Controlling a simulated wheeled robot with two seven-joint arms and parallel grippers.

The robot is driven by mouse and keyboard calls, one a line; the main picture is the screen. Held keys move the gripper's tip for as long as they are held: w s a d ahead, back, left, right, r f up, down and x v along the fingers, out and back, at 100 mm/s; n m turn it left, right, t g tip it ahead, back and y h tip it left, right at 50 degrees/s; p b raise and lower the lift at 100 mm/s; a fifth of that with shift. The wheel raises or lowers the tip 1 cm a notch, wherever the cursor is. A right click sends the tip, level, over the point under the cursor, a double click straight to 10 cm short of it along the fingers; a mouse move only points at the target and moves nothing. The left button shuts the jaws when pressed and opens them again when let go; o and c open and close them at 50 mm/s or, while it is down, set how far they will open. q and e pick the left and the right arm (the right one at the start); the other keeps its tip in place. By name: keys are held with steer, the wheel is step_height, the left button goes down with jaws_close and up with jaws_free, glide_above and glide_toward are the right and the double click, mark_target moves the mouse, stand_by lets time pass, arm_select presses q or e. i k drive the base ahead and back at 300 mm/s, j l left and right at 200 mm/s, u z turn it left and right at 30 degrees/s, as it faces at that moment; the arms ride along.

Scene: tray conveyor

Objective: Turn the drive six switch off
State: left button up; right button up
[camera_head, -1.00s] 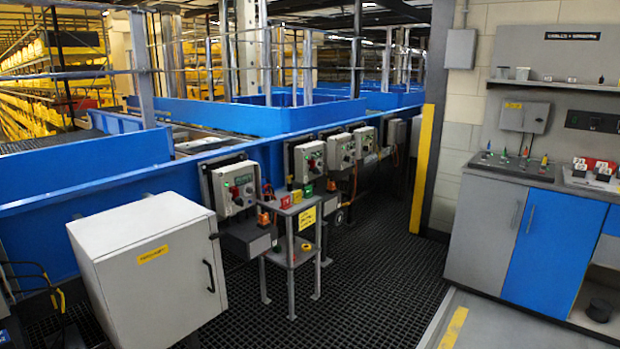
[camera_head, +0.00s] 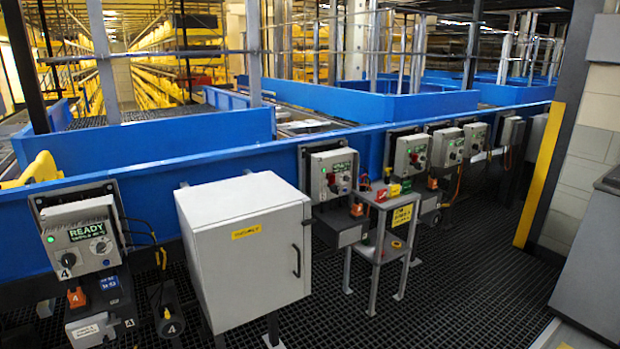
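Several grey drive control boxes hang along the blue conveyor side. The nearest box (camera_head: 80,237) at the left has a lit READY display, a dial and a tag with a 4. Another box (camera_head: 332,174) hangs right of the white cabinet, with a small green display and a red part. Further boxes stand along the conveyor to the right: one (camera_head: 410,155), one (camera_head: 447,147) and one (camera_head: 474,138). Their numbers are too small to read, so I cannot tell which is drive six. Neither of my grippers is in view.
A white cabinet (camera_head: 245,270) with a yellow label stands in front of the conveyor (camera_head: 240,160). A small grey stand (camera_head: 380,225) with red and yellow items is right of it. A yellow-edged post (camera_head: 540,175) is at the right. The dark grating floor (camera_head: 450,280) in front is clear.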

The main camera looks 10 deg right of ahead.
mark_target(417, 165)
steer(key=i+l+z, duration=0.4)
steer(key=i, duration=0.25)
steer(key=i+l+z, duration=0.1)
steer(key=i+z, duration=0.3)
steer(key=i, duration=0.25)
steer(key=i+z, duration=0.35)
steer(key=i, duration=0.3)
